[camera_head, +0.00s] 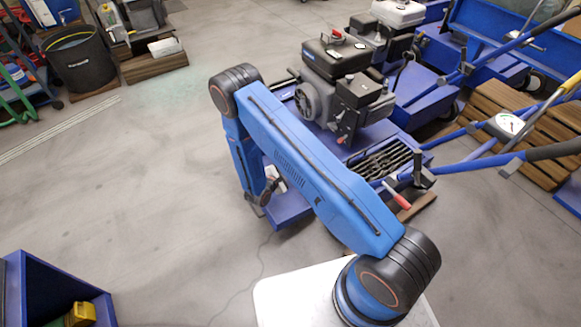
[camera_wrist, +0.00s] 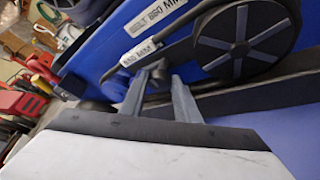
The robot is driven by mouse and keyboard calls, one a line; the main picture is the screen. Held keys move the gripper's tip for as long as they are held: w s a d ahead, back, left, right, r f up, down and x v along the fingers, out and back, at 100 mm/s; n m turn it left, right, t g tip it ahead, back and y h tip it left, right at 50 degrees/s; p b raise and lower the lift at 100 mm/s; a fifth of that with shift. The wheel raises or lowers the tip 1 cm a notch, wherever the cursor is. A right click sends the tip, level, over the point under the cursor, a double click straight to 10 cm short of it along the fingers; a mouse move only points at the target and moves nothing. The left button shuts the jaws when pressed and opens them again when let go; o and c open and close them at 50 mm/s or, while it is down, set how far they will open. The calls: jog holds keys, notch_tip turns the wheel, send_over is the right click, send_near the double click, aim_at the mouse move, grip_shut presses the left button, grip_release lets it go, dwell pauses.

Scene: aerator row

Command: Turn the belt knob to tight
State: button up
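In the wrist view, the two grey fingers of my gripper (camera_wrist: 159,84) stand apart on either side of a small dark knob (camera_wrist: 157,70). Their tips are close to it, and I see no clear contact. The knob sits on the blue side of the machine, near white labels (camera_wrist: 140,53) with black lettering, and I take it for the belt knob. A black spoked pulley (camera_wrist: 240,42) with a dark belt lies to its right. In the head view, my gripper (camera_head: 266,194) is low at the near left side of the blue aerator (camera_head: 290,208), and my arm hides the knob.
A black engine (camera_head: 345,80) sits on the aerator, with a red-gripped lever (camera_head: 397,195) at its right. More blue machines (camera_head: 430,95) and wooden pallets (camera_head: 525,135) stand to the right. A black bucket (camera_head: 78,62) stands at the upper left. The grey floor on the left is open.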

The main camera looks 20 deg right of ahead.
jog(key=shift+c, duration=0.4)
jog(key=n+g, duration=0.3)
jog(key=w+n+g+h, duration=0.1)
jog(key=n+g, duration=0.2)
jog(key=n, duration=0.1)
jog(key=w+n+g+h, duration=0.1)
jog(key=n+g, duration=0.2)
jog(key=shift+a+r+n+g, duration=0.2)
jog(key=shift+a+n+g, duration=0.1)
jog(key=shift+a+n, duration=0.1)
dwell(0.4)
jog(key=shift+w, duration=0.1)
dwell(0.5)
jog(key=o, duration=1)
jog(key=shift+o, duration=0.2)
jog(key=v, duration=1.7)
jog(key=shift+a+f, duration=0.2)
jog(key=shift+a, duration=0.05)
jog(key=shift+w, duration=0.15)
